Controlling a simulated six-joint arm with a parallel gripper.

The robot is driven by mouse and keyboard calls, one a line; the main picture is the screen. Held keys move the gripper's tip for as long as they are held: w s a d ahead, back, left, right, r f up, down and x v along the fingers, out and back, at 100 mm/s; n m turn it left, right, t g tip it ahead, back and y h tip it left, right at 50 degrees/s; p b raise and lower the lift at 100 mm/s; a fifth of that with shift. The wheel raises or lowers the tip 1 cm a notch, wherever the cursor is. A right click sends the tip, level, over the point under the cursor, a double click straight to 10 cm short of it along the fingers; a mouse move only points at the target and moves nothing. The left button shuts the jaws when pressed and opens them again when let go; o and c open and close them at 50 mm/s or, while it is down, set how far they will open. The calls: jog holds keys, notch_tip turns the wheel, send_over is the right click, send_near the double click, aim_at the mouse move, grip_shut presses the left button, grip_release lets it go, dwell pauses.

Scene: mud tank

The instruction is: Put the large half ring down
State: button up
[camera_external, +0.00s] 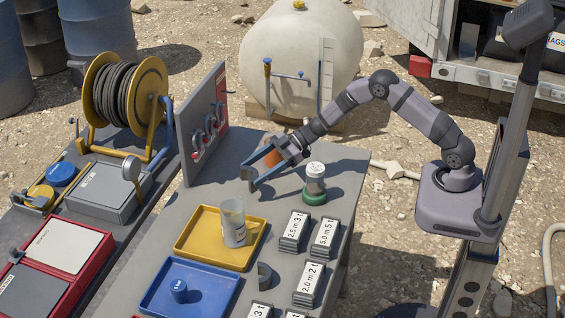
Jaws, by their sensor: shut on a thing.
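My gripper (252,176) is over the back part of the grey table, with its two blue fingers pointing left. The fingers are shut on a small grey curved piece at their tips, which looks like the large half ring (246,173). It is small in this view and partly hidden by the fingers. It appears held above the table top, apart from the upright panel to its left. Another dark grey half ring (264,275) stands on the table right of the blue tray.
A yellow tray (184,250) holds a clear beaker (233,224). A blue tray (150,300) holds a blue weight (178,290). A tool panel (203,125) rises left.

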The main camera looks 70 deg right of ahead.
jog(key=shift+f+p, duration=0.3)
jog(key=shift+f, duration=1.6)
jog(key=shift+f, duration=0.15)
jog(key=o, duration=1.8)
jog(key=shift+f, duration=0.1)
jog(key=shift+c, duration=0.2)
jog(key=shift+r, duration=0.2)
jog(key=shift+s+d, duration=0.25)
jog(key=shift+d, duration=0.05)
jog(key=b+v, duration=0.1)
jog(key=v, duration=1)
jog(key=shift+s+d+b, duration=0.1)
jog(key=shift+s+b, duration=0.1)
jog(key=shift+b, duration=0.15)
